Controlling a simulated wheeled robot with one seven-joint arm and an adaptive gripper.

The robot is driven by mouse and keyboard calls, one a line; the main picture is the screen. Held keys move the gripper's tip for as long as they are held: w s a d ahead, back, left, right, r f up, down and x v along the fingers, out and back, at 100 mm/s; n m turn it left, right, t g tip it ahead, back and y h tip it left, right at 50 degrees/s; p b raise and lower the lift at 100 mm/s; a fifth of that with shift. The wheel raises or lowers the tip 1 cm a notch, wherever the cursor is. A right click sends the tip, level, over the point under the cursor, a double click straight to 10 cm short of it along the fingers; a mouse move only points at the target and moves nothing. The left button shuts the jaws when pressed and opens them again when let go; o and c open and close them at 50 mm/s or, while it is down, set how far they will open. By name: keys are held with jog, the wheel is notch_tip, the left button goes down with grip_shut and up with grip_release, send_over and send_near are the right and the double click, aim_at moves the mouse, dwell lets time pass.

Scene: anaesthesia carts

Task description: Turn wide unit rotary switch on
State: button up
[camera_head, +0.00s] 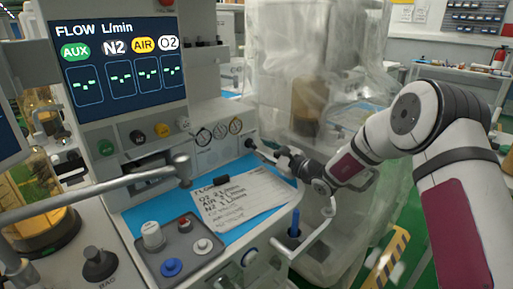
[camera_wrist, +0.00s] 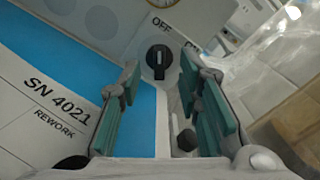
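The black rotary switch (camera_wrist: 159,60) sits on a light panel in the wrist view, ahead of my fingertips and between them. A light line on its face points up toward the printed "OFF" label (camera_wrist: 160,22). A second label to its right is partly hidden by a finger. My gripper (camera_wrist: 160,82) is open, with teal pads on both sides of the switch's line and nothing held. I cannot tell any contact with the switch. In the head view my gripper (camera_head: 268,151) is at the front panel's right end, close to the dark switch (camera_head: 250,143).
Below the panel is a blue worktop (camera_head: 212,217) with a handwritten flow sheet (camera_head: 238,196) and a grey knob box (camera_head: 180,246). A metal rail (camera_head: 110,185) crosses at left. A plastic-draped unit (camera_head: 300,75) stands behind my gripper. A flow display (camera_head: 120,60) is above.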

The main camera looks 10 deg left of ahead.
aim_at(253, 144)
jog(key=shift+x, duration=2.15)
grip_shut()
